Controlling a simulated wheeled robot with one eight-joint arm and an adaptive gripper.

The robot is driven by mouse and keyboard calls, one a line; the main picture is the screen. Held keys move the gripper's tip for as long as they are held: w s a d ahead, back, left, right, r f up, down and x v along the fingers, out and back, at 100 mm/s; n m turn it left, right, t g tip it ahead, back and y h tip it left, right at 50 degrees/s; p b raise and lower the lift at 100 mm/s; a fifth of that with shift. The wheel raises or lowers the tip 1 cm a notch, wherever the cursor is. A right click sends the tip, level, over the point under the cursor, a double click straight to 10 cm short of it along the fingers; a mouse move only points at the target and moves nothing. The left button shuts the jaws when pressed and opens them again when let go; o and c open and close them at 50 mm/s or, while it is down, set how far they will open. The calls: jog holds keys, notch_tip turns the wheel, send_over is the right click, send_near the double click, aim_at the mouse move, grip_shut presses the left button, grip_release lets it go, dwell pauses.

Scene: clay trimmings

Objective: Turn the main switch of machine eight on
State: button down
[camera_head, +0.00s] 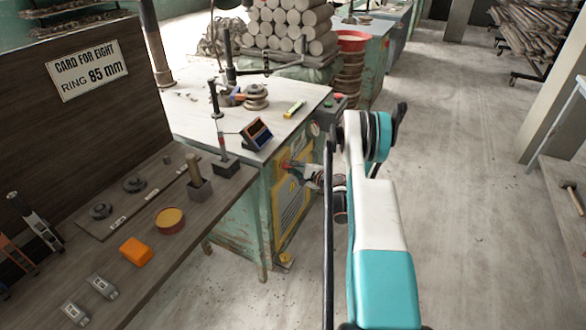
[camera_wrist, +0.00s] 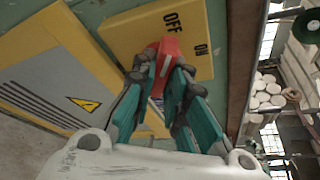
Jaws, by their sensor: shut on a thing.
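The main switch is a red handle (camera_wrist: 172,47) on a yellow plate (camera_wrist: 122,38) marked OFF and ON in the wrist view. The handle's visible end is close to the OFF mark; its exact angle is partly hidden by my fingers. My gripper (camera_wrist: 163,72) is shut on the red handle, one finger on each side. In the head view my gripper (camera_head: 293,168) reaches the yellow panel (camera_head: 292,200) on the front of the green machine (camera_head: 262,215), and only a bit of red shows at its tip.
A brown bench (camera_head: 165,240) with small parts and an orange block (camera_head: 136,252) stands at the left, below a card reading "CARD FOR EIGHT, RING 85 mm" (camera_head: 88,71). The machine's top holds a small display (camera_head: 257,134). Open floor (camera_head: 450,190) lies to the right.

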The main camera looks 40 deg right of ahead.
jog(key=m+g+y, duration=0.1)
jog(key=m, duration=0.1)
jog(key=m+g+y, duration=0.1)
jog(key=m, duration=0.2)
jog(key=m+g+y, duration=0.1)
jog(key=m+y, duration=0.1)
jog(key=m, duration=0.1)
jog(key=shift+w+d+r, duration=0.1)
jog(key=shift+d, duration=0.15)
dwell(0.6)
jog(key=c, duration=1.6)
grip_release()
jog(key=v, duration=1.2)
jog(key=shift+d, duration=0.2)
jog(key=shift+w+y, duration=0.1)
jog(key=shift+y, duration=0.2)
